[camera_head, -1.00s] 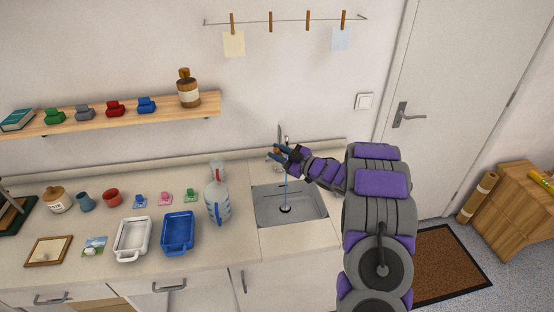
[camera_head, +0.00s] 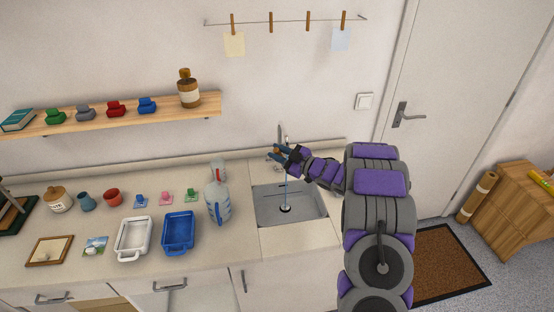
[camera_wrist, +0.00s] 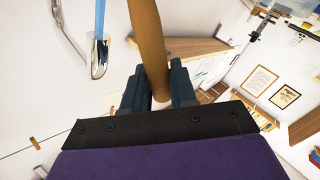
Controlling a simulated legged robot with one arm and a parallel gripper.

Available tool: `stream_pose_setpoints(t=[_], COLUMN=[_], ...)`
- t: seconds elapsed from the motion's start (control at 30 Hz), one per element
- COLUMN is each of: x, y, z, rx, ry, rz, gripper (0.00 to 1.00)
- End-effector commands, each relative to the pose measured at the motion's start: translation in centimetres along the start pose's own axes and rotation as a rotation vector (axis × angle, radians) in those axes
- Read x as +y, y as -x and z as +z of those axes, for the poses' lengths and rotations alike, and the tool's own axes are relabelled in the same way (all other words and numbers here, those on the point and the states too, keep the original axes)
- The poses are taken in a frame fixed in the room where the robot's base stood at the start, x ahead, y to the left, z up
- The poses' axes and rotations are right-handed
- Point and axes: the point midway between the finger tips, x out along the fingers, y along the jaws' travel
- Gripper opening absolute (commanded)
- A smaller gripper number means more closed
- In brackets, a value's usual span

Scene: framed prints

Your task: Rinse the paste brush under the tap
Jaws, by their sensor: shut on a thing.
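My gripper (camera_head: 284,153) is above the back of the sink (camera_head: 308,205), close to the tap (camera_head: 282,132). It is shut on the paste brush, whose brown handle (camera_wrist: 147,40) stands between the dark fingers in the wrist view, where my gripper (camera_wrist: 158,88) also shows. The brush's bristles cannot be made out. A thin blue stream of water (camera_head: 286,192) falls into the basin. In the wrist view the silver tap spout (camera_wrist: 98,55) and its water (camera_wrist: 99,18) are beside the handle, apart from it in the picture.
A large clear bottle (camera_head: 218,203) with a blue handle stands just left of the sink. Further left on the counter are a blue tray (camera_head: 178,247), a white tray (camera_head: 120,252) and a red cup (camera_head: 112,196). A shelf (camera_head: 60,127) hangs above them.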

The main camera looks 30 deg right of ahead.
Motion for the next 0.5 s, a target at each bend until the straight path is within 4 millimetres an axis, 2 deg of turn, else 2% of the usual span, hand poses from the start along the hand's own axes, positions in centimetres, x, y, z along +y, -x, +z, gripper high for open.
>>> stream_pose_setpoints(t=[0.27, 0.5], x=[-0.1, -1.4], y=[0.2, 0.1], z=[0.0, -0.6], rx=[0.0, -0.001], ry=[0.0, -0.003], rz=[0.0, -0.002], gripper=[0.0, 0.0])
